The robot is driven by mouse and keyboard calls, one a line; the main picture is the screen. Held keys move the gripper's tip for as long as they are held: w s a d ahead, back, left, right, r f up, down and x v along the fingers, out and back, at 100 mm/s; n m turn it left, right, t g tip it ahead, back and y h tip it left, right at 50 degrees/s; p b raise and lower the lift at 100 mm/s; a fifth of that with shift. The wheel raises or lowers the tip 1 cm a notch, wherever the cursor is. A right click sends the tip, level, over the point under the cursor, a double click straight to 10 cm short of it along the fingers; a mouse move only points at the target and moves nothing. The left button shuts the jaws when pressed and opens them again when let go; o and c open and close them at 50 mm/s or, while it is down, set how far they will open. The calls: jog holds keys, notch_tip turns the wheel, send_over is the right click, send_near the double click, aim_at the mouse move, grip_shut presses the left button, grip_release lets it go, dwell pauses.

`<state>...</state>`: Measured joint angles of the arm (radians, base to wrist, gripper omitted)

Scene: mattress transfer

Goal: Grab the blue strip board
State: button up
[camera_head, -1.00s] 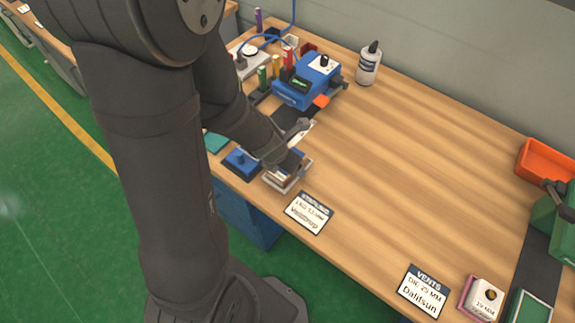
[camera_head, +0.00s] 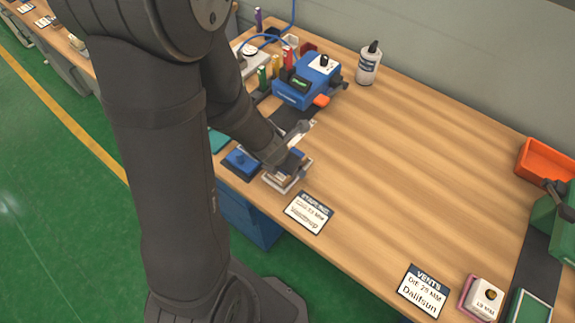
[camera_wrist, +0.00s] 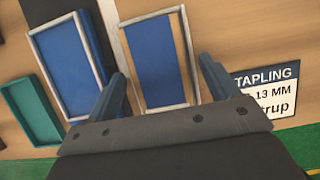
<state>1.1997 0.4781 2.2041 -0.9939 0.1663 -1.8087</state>
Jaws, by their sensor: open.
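The blue strip board (camera_wrist: 152,45) lies in a pale-framed tray (camera_wrist: 186,50), with tan strips along the blue. My gripper (camera_wrist: 162,68) is open in the wrist view, one finger on each side of the tray. I cannot tell whether the fingers touch the tray or how high they are above it. In the head view my gripper (camera_head: 292,158) is over the tray (camera_head: 282,184) near the table's front edge, hiding much of it.
A second blue tray (camera_wrist: 65,65) stands close on the left, with a teal tray (camera_wrist: 35,110) beyond it. A stapling label (camera_wrist: 268,95) lies to the right. A blue machine (camera_head: 308,85) stands farther back. The middle of the table (camera_head: 400,160) is clear.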

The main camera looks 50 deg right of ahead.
jog(key=shift+c, duration=0.2)
jog(key=c, duration=1.1)
jog(key=shift+r, duration=0.2)
